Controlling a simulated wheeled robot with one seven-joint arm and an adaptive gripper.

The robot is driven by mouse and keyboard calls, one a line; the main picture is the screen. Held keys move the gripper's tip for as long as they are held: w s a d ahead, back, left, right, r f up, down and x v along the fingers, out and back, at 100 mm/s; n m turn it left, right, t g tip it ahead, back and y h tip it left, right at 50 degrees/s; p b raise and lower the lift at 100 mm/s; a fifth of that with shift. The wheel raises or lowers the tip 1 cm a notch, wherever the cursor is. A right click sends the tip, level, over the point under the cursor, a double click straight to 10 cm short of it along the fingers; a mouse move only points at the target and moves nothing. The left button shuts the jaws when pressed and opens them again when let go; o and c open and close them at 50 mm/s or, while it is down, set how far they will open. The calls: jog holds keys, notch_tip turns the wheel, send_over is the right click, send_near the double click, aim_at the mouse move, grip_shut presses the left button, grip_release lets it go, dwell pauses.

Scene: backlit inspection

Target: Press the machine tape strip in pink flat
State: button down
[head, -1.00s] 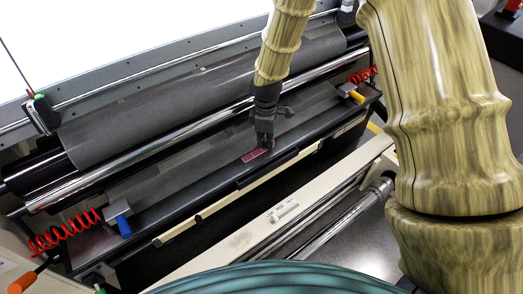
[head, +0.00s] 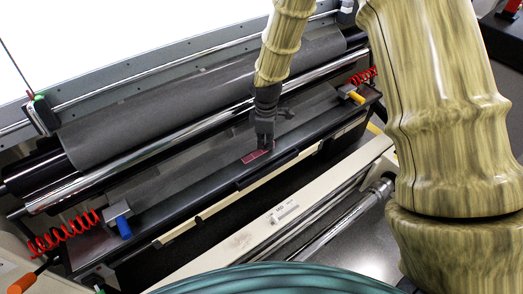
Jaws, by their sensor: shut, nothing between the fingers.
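The pink tape strip (head: 254,156) lies on the dark flat ledge along the front of the machine. It shows as a small dark pink rectangle, and its right end is close to my gripper. My gripper (head: 264,147) is dark, points down and is shut with nothing in it. Its tips are at the right end of the strip. I cannot tell whether they touch the strip or hover just above it. The fingers hide part of that end.
A dark sheet (head: 200,100) runs over the rollers behind the ledge, with a shiny metal bar (head: 150,137) in front.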

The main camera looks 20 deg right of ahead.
jog(key=shift+f, duration=0.4)
jog(key=shift+r, duration=0.1)
dwell(0.6)
jog(key=shift+r+p, duration=1.55)
jog(key=shift+r, duration=0.4)
notch_tip(320, 180, up, 12)
